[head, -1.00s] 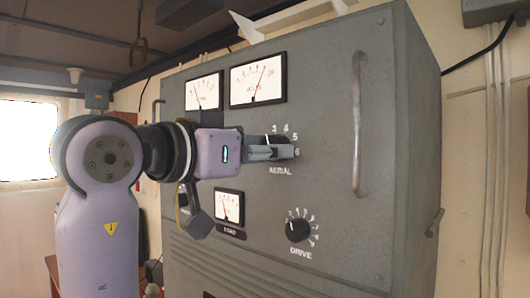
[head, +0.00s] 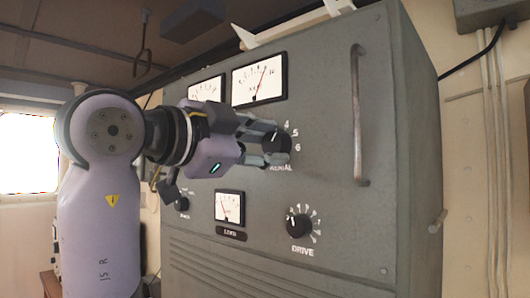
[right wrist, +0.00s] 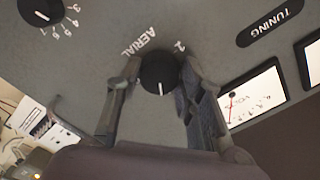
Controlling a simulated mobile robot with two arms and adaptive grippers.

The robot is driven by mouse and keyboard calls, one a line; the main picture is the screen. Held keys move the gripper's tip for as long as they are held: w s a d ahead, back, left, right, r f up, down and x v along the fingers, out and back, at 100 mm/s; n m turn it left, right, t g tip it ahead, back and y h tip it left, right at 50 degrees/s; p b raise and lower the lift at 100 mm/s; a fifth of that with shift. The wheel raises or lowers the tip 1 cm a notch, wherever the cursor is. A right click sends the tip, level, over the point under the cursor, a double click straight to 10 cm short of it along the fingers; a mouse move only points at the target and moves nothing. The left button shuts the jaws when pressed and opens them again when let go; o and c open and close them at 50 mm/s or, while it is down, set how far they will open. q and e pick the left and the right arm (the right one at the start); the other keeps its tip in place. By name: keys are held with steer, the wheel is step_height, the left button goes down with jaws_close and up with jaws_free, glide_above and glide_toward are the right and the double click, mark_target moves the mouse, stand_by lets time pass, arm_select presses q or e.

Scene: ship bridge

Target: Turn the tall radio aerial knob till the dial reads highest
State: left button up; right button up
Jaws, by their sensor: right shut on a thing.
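The tall grey radio cabinet (head: 330,120) fills the middle of the head view. Its black aerial knob (head: 277,143) sits between the fingers of my right gripper (head: 264,143), one above and one below. In the right wrist view, the aerial knob (right wrist: 158,72) has a finger on each side and its white pointer line faces the gripper. My right gripper (right wrist: 158,95) is shut on it. The upper wide dial (head: 259,80) has its red needle leaning right of centre. Another dial (head: 207,90) beside it is partly hidden. My left gripper is not in view.
Below are a small dial (head: 229,207), the drive knob (head: 299,226) and a small knob (head: 182,203). A vertical metal handle (head: 358,115) stands out from the panel at right. A bright window (head: 28,148) is at far left.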

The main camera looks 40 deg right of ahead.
steer(key=m+b, duration=0.1)
steer(key=m, duration=0.4)
stand_by(0.6)
steer(key=o, duration=1.2)
steer(key=shift+c, duration=0.2)
steer(key=shift+a, duration=0.1)
steer(key=s+a, duration=0.1)
steer(key=a, duration=1)
steer(key=shift+a, duration=0.4)
